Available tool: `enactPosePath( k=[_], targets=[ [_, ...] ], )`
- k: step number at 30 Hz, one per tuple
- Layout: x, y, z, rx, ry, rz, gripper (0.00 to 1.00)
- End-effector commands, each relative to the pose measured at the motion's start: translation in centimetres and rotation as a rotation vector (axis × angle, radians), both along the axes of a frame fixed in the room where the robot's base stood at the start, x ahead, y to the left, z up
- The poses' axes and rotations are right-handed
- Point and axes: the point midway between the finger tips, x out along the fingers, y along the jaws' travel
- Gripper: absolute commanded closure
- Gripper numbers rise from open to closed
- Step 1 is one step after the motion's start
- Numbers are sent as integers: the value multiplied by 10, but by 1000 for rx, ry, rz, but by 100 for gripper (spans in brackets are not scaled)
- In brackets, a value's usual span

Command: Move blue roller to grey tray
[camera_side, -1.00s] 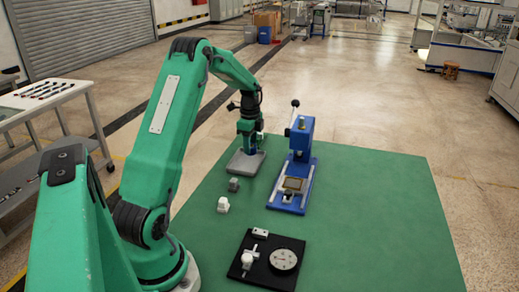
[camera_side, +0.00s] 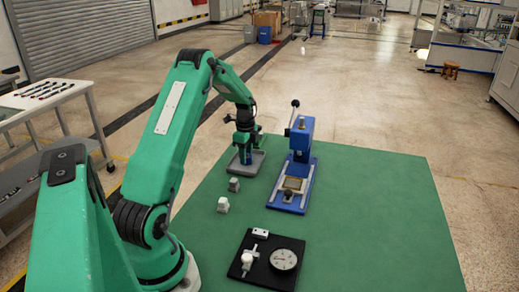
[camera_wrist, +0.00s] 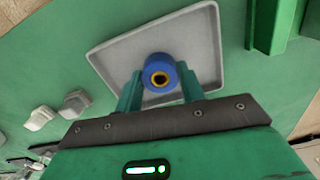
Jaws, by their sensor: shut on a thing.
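The blue roller (camera_wrist: 151,63) is a short cylinder with a dark hole ringed in yellow, seen end-on in the wrist view. My gripper (camera_wrist: 160,76) is shut on it, one green finger on each side. In the side view the roller (camera_side: 246,157) hangs below my gripper (camera_side: 245,148), over the grey tray. The grey tray (camera_wrist: 207,35) is a shallow rimmed plate behind the roller in the wrist view. It also shows on the green table in the side view (camera_side: 237,171). Whether the roller touches the tray floor is hard to tell.
A blue lever press (camera_side: 301,140) stands right of the tray. A black plate with a dial (camera_side: 284,260) lies near the front. The table's right side is clear.

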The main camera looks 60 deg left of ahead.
Motion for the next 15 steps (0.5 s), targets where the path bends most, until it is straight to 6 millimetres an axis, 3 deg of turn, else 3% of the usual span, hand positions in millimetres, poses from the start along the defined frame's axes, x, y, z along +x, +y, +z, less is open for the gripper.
enactPosePath(
  k=[11, 12, 15],
  targets=[
    [0, 0, -3, 0, 0, 0, 84],
    [0, 0, -3, -1, 1, 0, 57],
    [0, 0, -3, -1, 1, 0, 39]
  ],
)
